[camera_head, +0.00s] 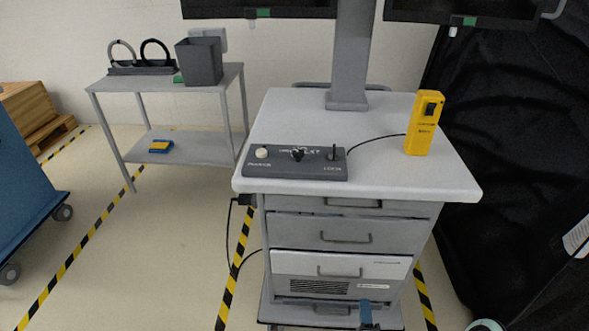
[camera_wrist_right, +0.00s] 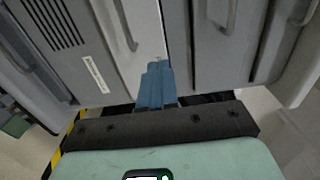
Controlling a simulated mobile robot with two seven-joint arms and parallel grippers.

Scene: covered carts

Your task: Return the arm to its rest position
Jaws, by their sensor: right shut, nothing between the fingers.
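My right gripper (camera_head: 366,313) shows at the bottom edge of the head view, as blue fingers low in front of the cart's lower drawers. In the right wrist view the same gripper (camera_wrist_right: 158,80) has its blue fingers pressed together with nothing between them. The grey cart (camera_head: 430,180) stands in front of me, its drawer fronts and handles close beyond the fingertips in the wrist view. I cannot tell whether the fingertips touch the cart. My left gripper is in neither view.
On the cart top are a dark control box (camera_head: 295,163) and a yellow device (camera_head: 425,123) joined by a cable. A side table (camera_head: 150,85) with a dark bin (camera_head: 199,61) stands at the back left. Black curtain (camera_head: 510,120) hangs at right. Open floor (camera_head: 160,250) lies left.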

